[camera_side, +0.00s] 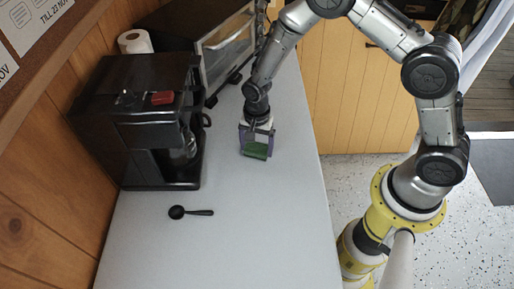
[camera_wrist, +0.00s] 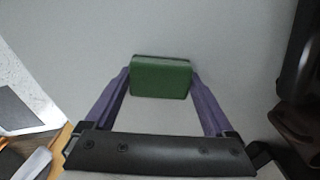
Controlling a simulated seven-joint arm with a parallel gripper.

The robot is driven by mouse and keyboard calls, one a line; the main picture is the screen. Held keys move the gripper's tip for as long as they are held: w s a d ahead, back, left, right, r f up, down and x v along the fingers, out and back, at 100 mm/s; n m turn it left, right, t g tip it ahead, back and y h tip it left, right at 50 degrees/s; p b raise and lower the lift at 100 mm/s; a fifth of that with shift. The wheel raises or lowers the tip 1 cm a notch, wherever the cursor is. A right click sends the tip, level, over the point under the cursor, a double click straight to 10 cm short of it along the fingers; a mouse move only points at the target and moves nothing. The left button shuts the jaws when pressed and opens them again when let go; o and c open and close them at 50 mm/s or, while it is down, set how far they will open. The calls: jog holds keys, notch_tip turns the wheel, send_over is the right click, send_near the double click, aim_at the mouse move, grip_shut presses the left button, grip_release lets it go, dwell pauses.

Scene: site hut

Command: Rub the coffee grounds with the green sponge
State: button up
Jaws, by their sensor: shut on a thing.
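The green sponge (camera_side: 256,151) is between the purple fingers of my gripper (camera_side: 256,148), low over the light grey counter (camera_side: 240,215). In the wrist view the sponge (camera_wrist: 161,77) is a green block, and my gripper (camera_wrist: 161,82) is shut on its left and right sides. I cannot tell whether the sponge touches the counter. I see no coffee grounds in either view; the sponge and gripper hide a small patch of counter.
A black coffee machine (camera_side: 140,125) stands left of my gripper, with a black spoon (camera_side: 190,212) in front of it. Behind are a toaster oven (camera_side: 225,50) and a paper roll (camera_side: 134,41). The counter's right edge (camera_side: 318,165) is near; its front is mostly clear.

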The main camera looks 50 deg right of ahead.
aim_at(258, 184)
jog(key=shift+s+a, duration=3.75)
jog(key=shift+s, duration=0.1)
notch_tip(258, 184, up, 8)
jog(key=shift+d, duration=0.1)
